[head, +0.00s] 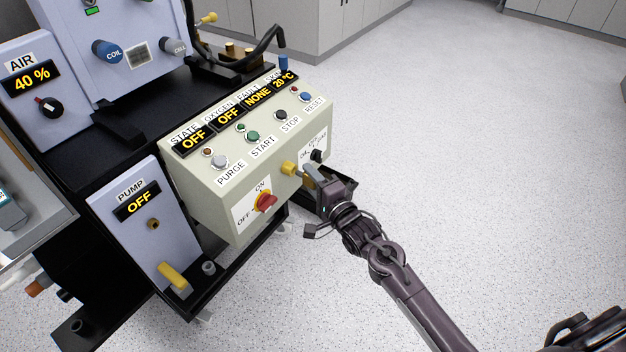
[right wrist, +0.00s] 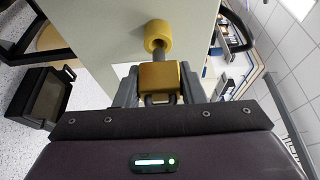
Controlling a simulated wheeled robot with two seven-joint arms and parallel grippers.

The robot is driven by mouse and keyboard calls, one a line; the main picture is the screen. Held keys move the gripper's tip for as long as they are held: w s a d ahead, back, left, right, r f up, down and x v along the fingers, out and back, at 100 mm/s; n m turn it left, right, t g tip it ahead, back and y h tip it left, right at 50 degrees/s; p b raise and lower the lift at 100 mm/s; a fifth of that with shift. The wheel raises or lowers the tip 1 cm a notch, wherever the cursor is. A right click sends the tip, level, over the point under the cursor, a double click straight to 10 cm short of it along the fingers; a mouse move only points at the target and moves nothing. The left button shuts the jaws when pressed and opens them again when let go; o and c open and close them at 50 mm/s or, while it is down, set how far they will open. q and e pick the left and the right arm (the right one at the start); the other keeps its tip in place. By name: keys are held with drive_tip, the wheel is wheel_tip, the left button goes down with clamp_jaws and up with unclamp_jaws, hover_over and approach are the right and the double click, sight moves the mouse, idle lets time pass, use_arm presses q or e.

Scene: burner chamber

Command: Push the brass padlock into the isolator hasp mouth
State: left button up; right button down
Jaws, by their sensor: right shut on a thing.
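The brass padlock (right wrist: 160,77) is a square yellow block between the two fingers of my right gripper (right wrist: 158,88) in the right wrist view. I cannot tell whether the bar is inside the round piece. In the head view my right gripper (head: 312,174) is at the panel's right end, beside the yellow piece (head: 289,168), and largely hides the padlock. My left gripper is not in view.
The cream control box (head: 215,185) carries a red rotary switch (head: 265,202), set beside ON and OFF marks, and several push buttons. A black knob (head: 317,156) is close to my right gripper. The pump panel (head: 140,225) stands left. Open floor (head: 480,150) lies to the right.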

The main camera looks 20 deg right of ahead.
drive_tip(key=shift+w+a, duration=0.85)
drive_tip(key=shift+w, duration=0.25)
drive_tip(key=c, duration=0.9)
unclamp_jaws()
drive_tip(key=shift+o, duration=0.2)
